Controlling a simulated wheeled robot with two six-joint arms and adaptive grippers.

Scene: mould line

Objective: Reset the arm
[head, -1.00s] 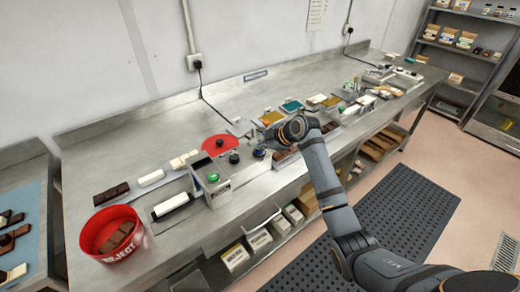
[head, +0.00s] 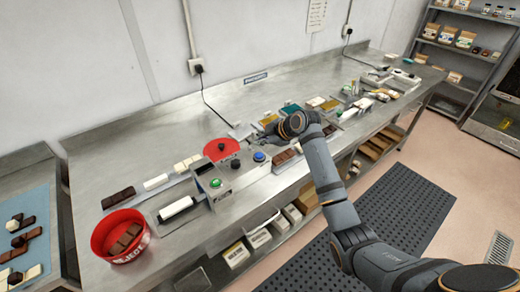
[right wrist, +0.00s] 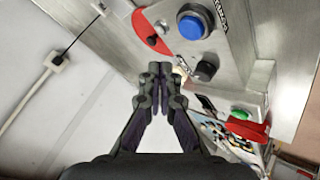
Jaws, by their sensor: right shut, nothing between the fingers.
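My right arm reaches over the steel bench from the right in the head view. Its gripper (head: 262,134) is above and behind the blue button (head: 259,157) on the control box (head: 228,178). In the right wrist view the fingers of the gripper (right wrist: 161,74) are together with nothing between them. There the blue button (right wrist: 192,25) and a black knob (right wrist: 206,68) lie beyond the fingertips and apart from them. My left gripper is not in view.
A red reject bin (head: 120,236) with dark bars stands at the bench's front left. A red disc (head: 221,149), chocolate bars (head: 284,156) and several moulds lie along the bench (head: 130,150). The back left of the bench is clear.

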